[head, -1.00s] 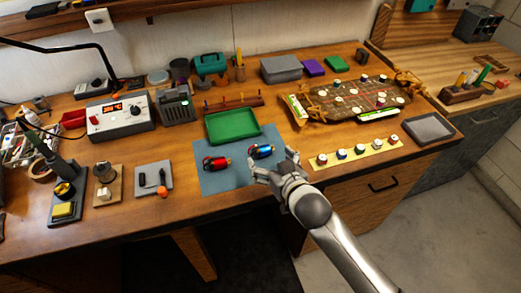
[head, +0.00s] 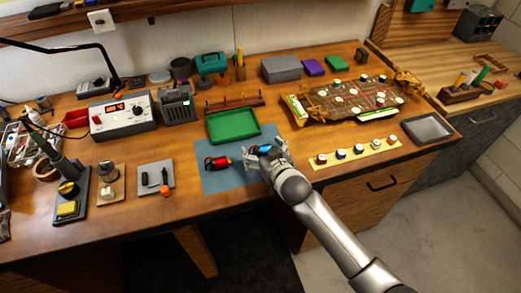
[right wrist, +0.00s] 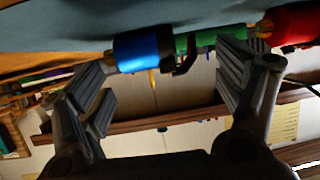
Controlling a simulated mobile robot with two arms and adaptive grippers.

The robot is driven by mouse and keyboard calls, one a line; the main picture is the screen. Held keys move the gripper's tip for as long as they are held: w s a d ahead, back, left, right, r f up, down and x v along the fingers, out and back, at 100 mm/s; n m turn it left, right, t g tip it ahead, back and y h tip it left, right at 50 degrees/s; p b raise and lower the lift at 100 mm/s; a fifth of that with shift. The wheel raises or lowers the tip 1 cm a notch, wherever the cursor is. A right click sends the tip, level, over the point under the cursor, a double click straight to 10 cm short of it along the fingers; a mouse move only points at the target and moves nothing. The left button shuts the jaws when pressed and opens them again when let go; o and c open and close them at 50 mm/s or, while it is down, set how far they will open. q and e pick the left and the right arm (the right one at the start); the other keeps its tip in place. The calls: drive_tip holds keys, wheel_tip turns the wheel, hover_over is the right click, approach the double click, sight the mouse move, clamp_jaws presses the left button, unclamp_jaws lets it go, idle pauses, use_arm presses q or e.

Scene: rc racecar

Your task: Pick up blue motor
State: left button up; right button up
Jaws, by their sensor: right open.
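The blue motor (head: 264,149) lies on the blue-grey mat (head: 222,181), partly hidden by my right gripper (head: 268,155) in the head view. In the right wrist view the blue motor (right wrist: 143,51) shows between the two spread fingers of my right gripper (right wrist: 165,85), near the fingertips. The gripper is open; whether a finger touches the motor I cannot tell. The red motor (head: 217,163) lies to the left of it on the mat, and also shows at the upper right of the wrist view (right wrist: 291,24). My left gripper is not in view.
A green tray (head: 233,125) sits just behind the motors. A yellow strip (head: 357,151) with several small round parts lies to the right. An RC car chassis (head: 355,98) stands at the back right. A grey pad (head: 156,178) lies at left.

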drive_tip(key=shift+c, duration=0.2)
drive_tip(key=c, duration=1)
drive_tip(key=shift+c, duration=0.7)
drive_tip(key=shift+r, duration=0.2)
